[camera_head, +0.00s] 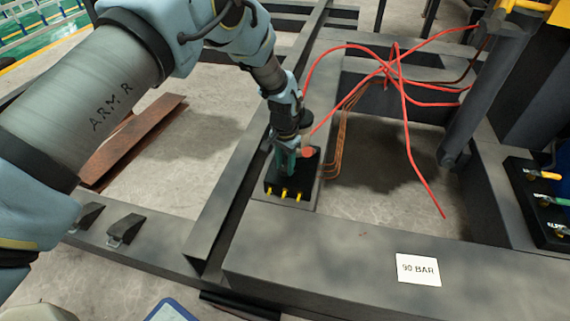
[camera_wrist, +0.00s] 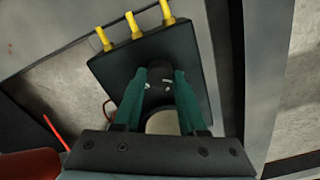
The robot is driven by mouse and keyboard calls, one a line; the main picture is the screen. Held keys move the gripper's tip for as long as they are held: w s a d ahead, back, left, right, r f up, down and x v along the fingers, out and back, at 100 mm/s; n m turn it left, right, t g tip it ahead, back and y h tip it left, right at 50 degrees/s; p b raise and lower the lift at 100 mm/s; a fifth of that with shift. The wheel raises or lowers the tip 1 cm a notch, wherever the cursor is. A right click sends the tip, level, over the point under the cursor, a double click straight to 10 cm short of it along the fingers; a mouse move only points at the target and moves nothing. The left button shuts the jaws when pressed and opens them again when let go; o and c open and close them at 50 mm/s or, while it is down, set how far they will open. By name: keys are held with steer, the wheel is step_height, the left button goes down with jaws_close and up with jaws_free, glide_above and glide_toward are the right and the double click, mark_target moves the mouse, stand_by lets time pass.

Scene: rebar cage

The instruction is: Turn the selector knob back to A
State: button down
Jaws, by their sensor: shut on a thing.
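The selector knob (camera_wrist: 160,84) is a dark round knob on top of a black box (camera_wrist: 107,70) with several yellow fittings along one edge. In the wrist view my gripper (camera_wrist: 160,78) has its two green fingers on either side of the knob, shut on it. The knob's pointer and the letter A cannot be made out. In the head view my gripper (camera_head: 291,165) points down onto the black box (camera_head: 273,184), which sits on a grey steel beam. The gripper hides the knob there.
Red cables (camera_head: 405,90) arch over the frame to the right of the box, and thin orange-brown wires (camera_head: 341,125) run beside it. A "90 BAR" label (camera_head: 418,270) lies on the front beam. Another black box (camera_head: 535,195) with coloured levers stands at the right edge.

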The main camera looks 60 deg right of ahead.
mark_target(285, 168)
steer(key=shift+n, duration=0.4)
steer(key=shift+c, duration=2.3)
jaws_free()
steer(key=shift+r, duration=0.15)
step_height(285, 168, up, 11)
steer(key=p, duration=0.1)
steer(key=shift+f, duration=0.2)
